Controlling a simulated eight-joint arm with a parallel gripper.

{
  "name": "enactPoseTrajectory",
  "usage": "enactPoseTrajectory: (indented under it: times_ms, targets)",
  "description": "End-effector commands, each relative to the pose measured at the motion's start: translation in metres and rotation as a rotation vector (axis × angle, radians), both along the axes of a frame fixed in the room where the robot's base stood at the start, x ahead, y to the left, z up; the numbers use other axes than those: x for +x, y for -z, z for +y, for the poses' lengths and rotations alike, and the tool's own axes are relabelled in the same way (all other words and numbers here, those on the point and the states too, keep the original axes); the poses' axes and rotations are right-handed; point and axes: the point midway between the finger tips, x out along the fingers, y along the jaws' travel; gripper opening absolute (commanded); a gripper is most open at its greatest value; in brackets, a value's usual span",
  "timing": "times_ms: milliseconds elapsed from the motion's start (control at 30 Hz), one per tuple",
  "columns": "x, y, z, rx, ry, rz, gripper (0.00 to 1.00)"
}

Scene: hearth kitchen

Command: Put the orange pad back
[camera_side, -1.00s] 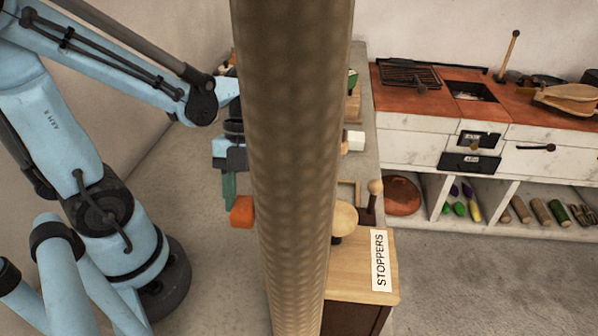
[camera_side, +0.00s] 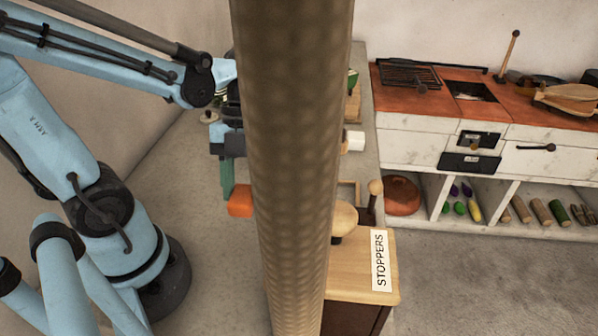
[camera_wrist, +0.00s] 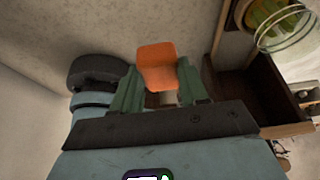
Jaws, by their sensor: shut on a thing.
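The orange pad (camera_wrist: 157,66) is between the two green fingers of my gripper (camera_wrist: 159,92) in the wrist view, and its flat orange face shows past the fingertips. In the side view the orange pad (camera_side: 240,202) hangs at the lower end of the green finger of my gripper (camera_side: 228,186), left of the brown post. My gripper is shut on the pad. The post hides part of the gripper and perhaps part of the pad. I cannot tell where the pad belongs.
A thick brown post (camera_side: 290,170) blocks the middle of the side view. A wooden cabinet labelled STOPPERS (camera_side: 380,262) stands right of it. In the wrist view, an open dark wooden box (camera_wrist: 252,92) and a glass jar (camera_wrist: 288,30) lie to the right.

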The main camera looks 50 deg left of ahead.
Motion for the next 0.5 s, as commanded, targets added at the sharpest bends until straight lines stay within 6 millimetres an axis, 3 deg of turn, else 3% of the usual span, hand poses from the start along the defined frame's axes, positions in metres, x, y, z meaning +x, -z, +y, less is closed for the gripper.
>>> enactPoseTrajectory:
  times_ms: [333,500]
  targets:
    - [-0.001,-0.047,0.000,0.000,0.000,0.000,0.00]
    - [-0.012,-0.046,-0.034,0.006,0.017,-0.007,0.00]
